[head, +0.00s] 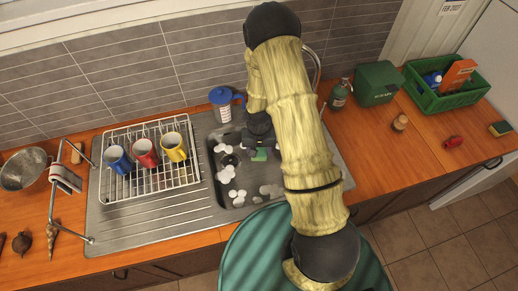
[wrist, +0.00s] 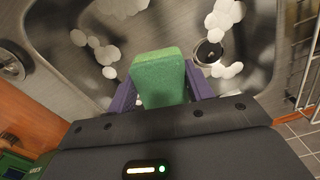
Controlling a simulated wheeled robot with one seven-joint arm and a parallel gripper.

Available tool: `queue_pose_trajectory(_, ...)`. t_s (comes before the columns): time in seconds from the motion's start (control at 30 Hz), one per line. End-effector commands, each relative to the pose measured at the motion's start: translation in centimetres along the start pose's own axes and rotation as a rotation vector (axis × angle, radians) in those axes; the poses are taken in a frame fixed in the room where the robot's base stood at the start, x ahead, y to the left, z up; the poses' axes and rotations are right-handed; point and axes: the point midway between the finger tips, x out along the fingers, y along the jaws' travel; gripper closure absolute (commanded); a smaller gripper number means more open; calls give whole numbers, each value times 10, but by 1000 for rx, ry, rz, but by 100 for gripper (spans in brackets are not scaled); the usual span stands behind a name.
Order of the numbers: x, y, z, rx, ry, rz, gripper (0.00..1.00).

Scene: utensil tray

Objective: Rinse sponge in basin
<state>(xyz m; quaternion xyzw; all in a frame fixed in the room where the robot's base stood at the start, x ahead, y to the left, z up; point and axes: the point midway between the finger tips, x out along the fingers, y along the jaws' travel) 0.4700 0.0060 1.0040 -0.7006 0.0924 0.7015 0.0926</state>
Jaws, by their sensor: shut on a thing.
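The green sponge (head: 260,155) is between the fingers of my gripper (head: 256,145), over the sink basin (head: 213,172). In the wrist view the sponge (wrist: 158,72) stands out past the two purple fingers of my gripper (wrist: 162,90), which press on its sides. The basin (wrist: 130,45) is grey metal with clumps of white foam and a dark round drain (wrist: 209,52). I cannot tell whether the sponge touches water. My arm hides the right part of the basin in the head view.
A wire rack (head: 150,185) with blue, red and yellow mugs stands left of the basin. A blue-lidded jug (head: 222,105) stands behind it. A soap bottle (head: 339,94), green box (head: 378,83) and green crate (head: 446,98) stand at the right. The front right counter is mostly clear.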

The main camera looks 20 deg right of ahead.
Motion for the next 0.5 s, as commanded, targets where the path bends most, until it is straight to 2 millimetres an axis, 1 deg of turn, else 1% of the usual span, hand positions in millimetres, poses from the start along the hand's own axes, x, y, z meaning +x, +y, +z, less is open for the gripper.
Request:
queue_pose_trajectory(0.03,6,0,0,0,0,0,73)
queue_pose_trajectory(0.5,44,0,0,0,0,0,73)
